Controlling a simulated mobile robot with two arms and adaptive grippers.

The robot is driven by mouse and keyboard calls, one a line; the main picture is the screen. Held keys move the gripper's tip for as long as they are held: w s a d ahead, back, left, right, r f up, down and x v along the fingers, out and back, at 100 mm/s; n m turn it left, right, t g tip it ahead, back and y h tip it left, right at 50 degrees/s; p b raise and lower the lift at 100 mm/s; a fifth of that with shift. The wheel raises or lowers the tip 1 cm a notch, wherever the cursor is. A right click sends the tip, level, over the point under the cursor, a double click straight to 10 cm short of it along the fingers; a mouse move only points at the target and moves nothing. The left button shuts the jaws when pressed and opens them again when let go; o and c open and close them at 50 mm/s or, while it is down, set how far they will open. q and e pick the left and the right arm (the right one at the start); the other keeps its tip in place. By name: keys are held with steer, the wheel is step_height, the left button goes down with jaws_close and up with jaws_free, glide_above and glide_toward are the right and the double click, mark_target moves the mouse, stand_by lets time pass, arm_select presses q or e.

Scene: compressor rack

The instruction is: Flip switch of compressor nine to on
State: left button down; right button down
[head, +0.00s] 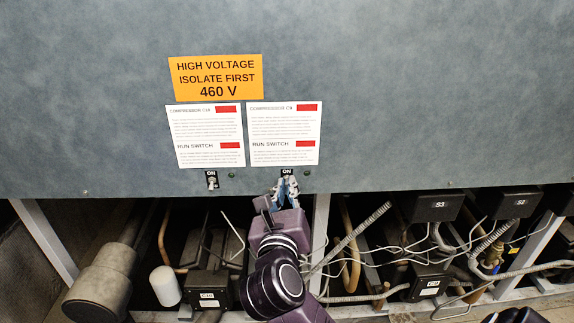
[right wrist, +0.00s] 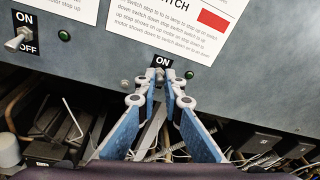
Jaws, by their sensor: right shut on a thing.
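The run switch of compressor C9 (head: 286,172) is on the grey panel below the right white label. In the right wrist view its black ON plate (right wrist: 163,61) shows above my fingertips, and its lower part is hidden. My right gripper (head: 286,184) reaches up from below. In the right wrist view the gripper's (right wrist: 161,88) blue-padded fingers converge on the switch lever and are shut on it. The fingertips cover most of the lever, so I cannot tell its position.
A second switch (head: 212,181), under the C10 label (head: 206,136), is close to the left. Green lamps sit beside both switches. An orange high-voltage sign (head: 216,77) is above. Below the panel are frame struts, pipes, cables and black boxes (head: 432,207).

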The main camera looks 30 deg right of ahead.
steer(key=shift+w+r+g+y+p, duration=0.1)
steer(key=shift+r+g+y+p, duration=0.3)
steer(key=shift+p, duration=0.7)
steer(key=shift+w+r+g+y+p, duration=0.1)
steer(key=shift+g+y+p, duration=0.45)
steer(key=shift+p, duration=0.55)
steer(key=shift+r+g+y+p, duration=0.2)
steer(key=shift+g+y+p, duration=0.15)
steer(key=shift+g+p, duration=0.55)
steer(key=shift+p, duration=0.3)
steer(key=c, duration=2.3)
jaws_free()
steer(key=shift+c, duration=0.2)
steer(key=shift+f, duration=0.1)
